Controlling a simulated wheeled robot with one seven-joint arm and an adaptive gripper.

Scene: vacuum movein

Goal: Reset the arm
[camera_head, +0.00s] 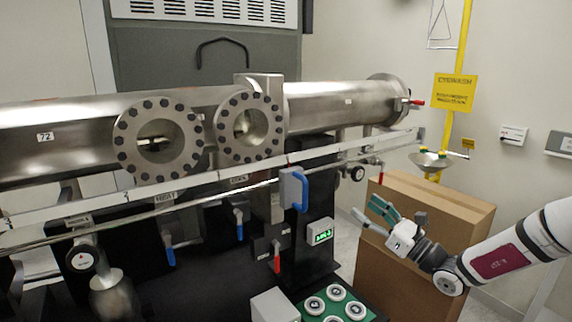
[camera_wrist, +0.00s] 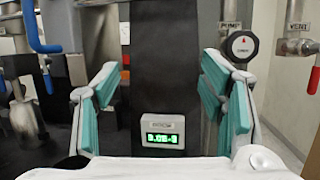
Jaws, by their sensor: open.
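My gripper (camera_head: 376,212) is at the right in the head view, in front of the cardboard boxes, with its teal-padded fingers spread apart. In the wrist view my gripper (camera_wrist: 162,100) shows one finger on each side, wide apart, with nothing between them. Beyond the fingers is a small box with a lit green display (camera_wrist: 163,137); the display also shows in the head view (camera_head: 321,235), left of my gripper. My arm reaches in from the right edge.
A long steel vacuum tube (camera_head: 330,104) with two bolted round ports crosses the scene. A blue handle (camera_head: 300,190) and a white rail (camera_head: 230,182) stand before it. Cardboard boxes (camera_head: 440,202) stand behind my gripper. A panel with round dials (camera_head: 335,293) is at the bottom. In the wrist view a PUMP knob (camera_wrist: 242,45) is near the right finger.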

